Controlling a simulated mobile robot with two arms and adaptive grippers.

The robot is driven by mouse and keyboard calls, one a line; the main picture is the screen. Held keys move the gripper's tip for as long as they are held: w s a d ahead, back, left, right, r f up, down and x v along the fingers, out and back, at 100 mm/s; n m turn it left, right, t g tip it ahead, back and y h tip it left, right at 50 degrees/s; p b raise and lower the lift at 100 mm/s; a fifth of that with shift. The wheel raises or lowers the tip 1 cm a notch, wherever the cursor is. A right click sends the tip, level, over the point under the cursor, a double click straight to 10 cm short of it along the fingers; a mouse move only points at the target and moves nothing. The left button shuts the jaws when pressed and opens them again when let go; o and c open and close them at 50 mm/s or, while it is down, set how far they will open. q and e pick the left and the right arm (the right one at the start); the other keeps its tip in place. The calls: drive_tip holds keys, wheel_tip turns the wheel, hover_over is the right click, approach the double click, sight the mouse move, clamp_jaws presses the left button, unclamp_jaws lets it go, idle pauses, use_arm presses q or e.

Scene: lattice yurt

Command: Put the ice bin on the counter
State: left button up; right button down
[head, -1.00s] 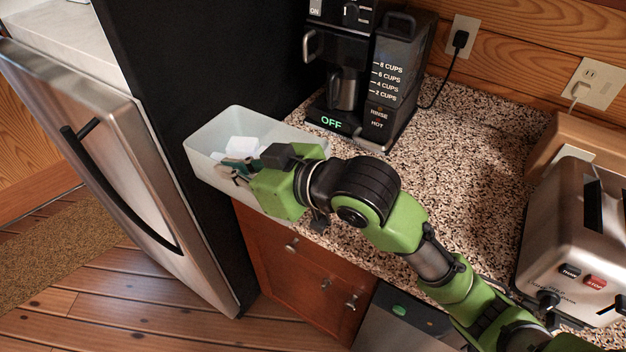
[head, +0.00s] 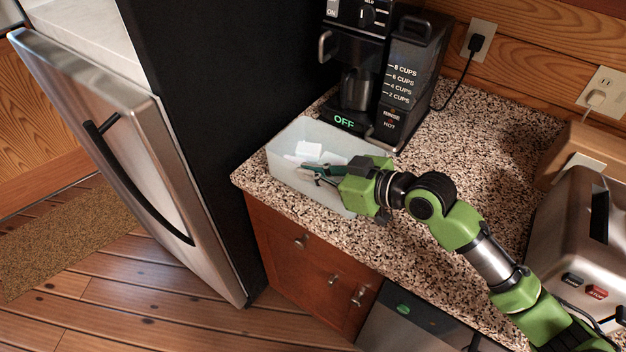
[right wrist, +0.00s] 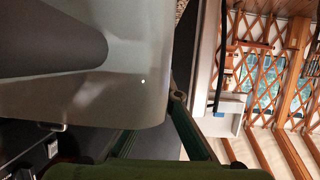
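The ice bin (head: 290,172) is a pale, translucent open box with white ice in it. In the head view it is over the left end of the speckled counter (head: 460,165), in front of the coffee maker. I cannot tell whether its base touches the counter. My right gripper (head: 318,172) is at the bin's right end, its fingers reaching over the rim, and it appears shut on the bin's wall. In the right wrist view the bin (right wrist: 140,90) fills the upper left, close against the fingers. My left gripper is in neither view.
The black coffee maker (head: 355,75) stands close behind the bin. A fridge with a steel door (head: 120,150) stands open at the left. A metal toaster-like appliance (head: 580,255) is at the right. The counter between them is clear.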

sight(313, 196)
drive_tip(key=f, duration=0.2)
drive_tip(key=f+p, duration=0.1)
drive_tip(key=shift+w+d+f, duration=0.15)
drive_tip(key=shift+d+f, duration=0.1)
drive_tip(key=shift+d, duration=0.05)
drive_tip(key=c, duration=2.3)
unclamp_jaws()
drive_tip(key=shift+f, duration=0.1)
drive_tip(key=b+v, duration=0.2)
drive_tip(key=v, duration=0.8)
drive_tip(key=shift+d+b, duration=0.1)
drive_tip(key=shift+b, duration=0.2)
drive_tip(key=shift+v, duration=0.95)
